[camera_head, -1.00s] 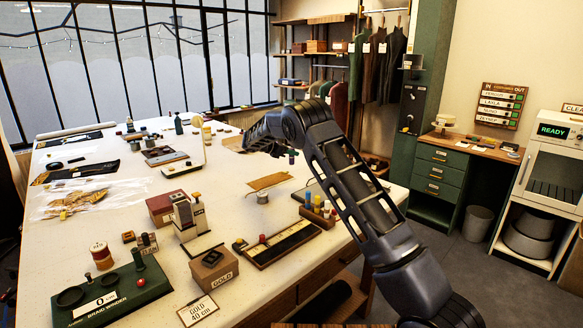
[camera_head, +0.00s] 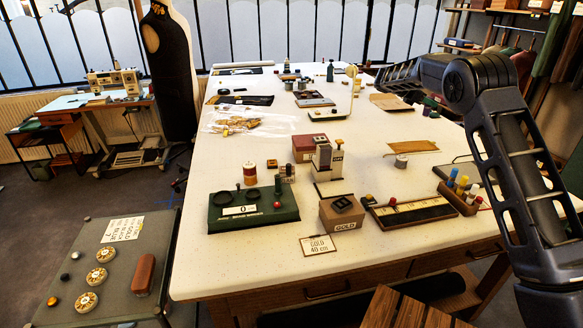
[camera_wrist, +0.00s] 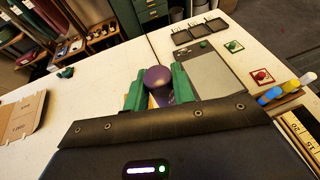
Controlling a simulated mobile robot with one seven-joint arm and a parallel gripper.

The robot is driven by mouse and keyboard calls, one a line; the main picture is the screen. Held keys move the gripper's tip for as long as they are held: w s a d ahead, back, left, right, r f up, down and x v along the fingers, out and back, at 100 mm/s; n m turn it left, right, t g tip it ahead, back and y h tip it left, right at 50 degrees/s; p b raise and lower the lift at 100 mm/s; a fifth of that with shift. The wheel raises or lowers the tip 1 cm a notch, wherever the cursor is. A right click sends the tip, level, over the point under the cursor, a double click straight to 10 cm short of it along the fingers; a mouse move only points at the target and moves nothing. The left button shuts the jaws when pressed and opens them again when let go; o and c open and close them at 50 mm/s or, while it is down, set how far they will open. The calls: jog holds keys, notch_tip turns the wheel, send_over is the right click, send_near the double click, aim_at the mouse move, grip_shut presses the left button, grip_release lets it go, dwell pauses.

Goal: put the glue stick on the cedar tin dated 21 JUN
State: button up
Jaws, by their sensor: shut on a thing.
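My gripper (camera_wrist: 160,92) shows in the wrist view with green fingers on either side of a purple, round-topped cylinder (camera_wrist: 157,77). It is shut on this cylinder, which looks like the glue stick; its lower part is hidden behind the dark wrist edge. In the head view my arm reaches over the right side of the table, and I cannot make out the fingers clearly. I cannot pick out the cedar tin dated 21 JUN; no such date is readable.
The white table (camera_head: 240,120) holds a green braid winder (camera_head: 253,212), a box labelled GOLD (camera_head: 341,214), a dark ruler tray (camera_head: 412,212) and a marker block (camera_head: 459,198). A side cart (camera_head: 110,285) stands left. The wrist view shows a grey mat (camera_wrist: 207,75) beyond the fingers.

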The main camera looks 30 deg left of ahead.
jog(key=s+a+r+n+t+y, duration=0.2)
jog(key=s+a+n, duration=0.1)
jog(key=s+a, duration=1.8)
jog(key=s+a+r+n+t+y, duration=0.2)
jog(key=s+a+r, duration=0.1)
jog(key=s+a, duration=1.75)
jog(key=f, duration=0.6)
jog(key=s+d+f, duration=0.1)
jog(key=f, duration=0.6)
jog(key=s+d+f, duration=0.1)
jog(key=f, duration=0.6)
jog(key=shift+s+d, duration=0.15)
jog(key=shift+s, duration=0.1)
jog(key=shift+f, duration=0.15)
jog(key=o, duration=1)
